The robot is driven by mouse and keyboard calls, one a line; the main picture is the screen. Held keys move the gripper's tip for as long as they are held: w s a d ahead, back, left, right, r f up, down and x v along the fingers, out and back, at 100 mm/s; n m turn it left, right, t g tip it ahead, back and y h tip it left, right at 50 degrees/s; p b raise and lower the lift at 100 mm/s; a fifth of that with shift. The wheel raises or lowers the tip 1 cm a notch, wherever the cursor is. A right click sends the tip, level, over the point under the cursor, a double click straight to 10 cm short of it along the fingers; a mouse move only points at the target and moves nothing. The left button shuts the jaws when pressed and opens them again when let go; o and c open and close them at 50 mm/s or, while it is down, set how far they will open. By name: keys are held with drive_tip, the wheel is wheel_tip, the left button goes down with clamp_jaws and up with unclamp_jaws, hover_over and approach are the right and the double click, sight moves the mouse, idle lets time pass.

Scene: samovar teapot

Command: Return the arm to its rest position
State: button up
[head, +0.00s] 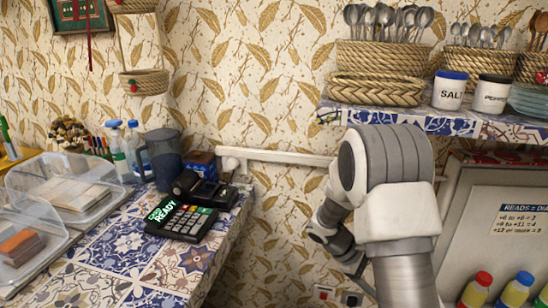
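My arm rises in the right half of the head view, with a thick grey and white joint bent over at the top. A darker, narrower part of my arm shows to its left, in front of the papered wall. My gripper and its fingers are not visible, so whether they are open or shut does not show. No held object shows.
A tiled counter (128,262) at left holds a card terminal (181,220), a dark jug (163,157) and clear boxes. A tiled shelf (398,119) with baskets and a salt jar (449,91) is behind my arm. Bottles (477,289) stand at lower right.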

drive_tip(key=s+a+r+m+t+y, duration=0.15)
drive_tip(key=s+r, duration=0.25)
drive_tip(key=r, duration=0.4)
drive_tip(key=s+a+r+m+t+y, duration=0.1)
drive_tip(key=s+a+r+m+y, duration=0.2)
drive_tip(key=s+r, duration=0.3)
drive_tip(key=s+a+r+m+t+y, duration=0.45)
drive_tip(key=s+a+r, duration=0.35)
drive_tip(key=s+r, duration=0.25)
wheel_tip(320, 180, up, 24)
drive_tip(key=p, duration=2.5)
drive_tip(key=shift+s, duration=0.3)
